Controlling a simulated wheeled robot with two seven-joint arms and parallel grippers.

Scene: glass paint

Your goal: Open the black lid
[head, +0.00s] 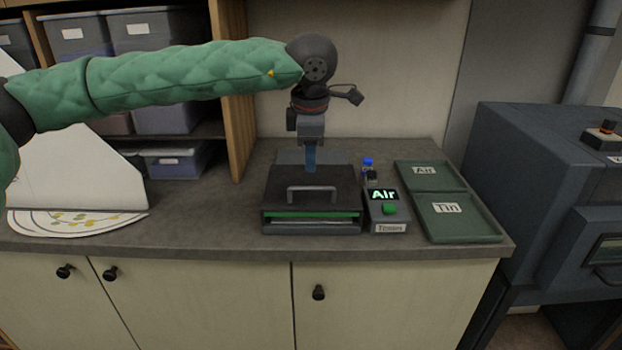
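The black lid (275,186) lies flat on a low dark box on the counter, with a grey bar handle (311,188) on its top near the front. A green strip (311,214) shows along the box's front below the lid. My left gripper (311,170) points straight down over the rear part of the lid, behind the handle. Its bluish fingers appear as one narrow shape, so I cannot tell if they are apart or touching the lid. My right gripper is not in view.
A control unit (388,226) with a lit "Air" display and green button stands right of the box. A small blue-capped bottle (368,168) is behind it. Green trays (458,220) marked "Air" and "Tin" lie further right.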

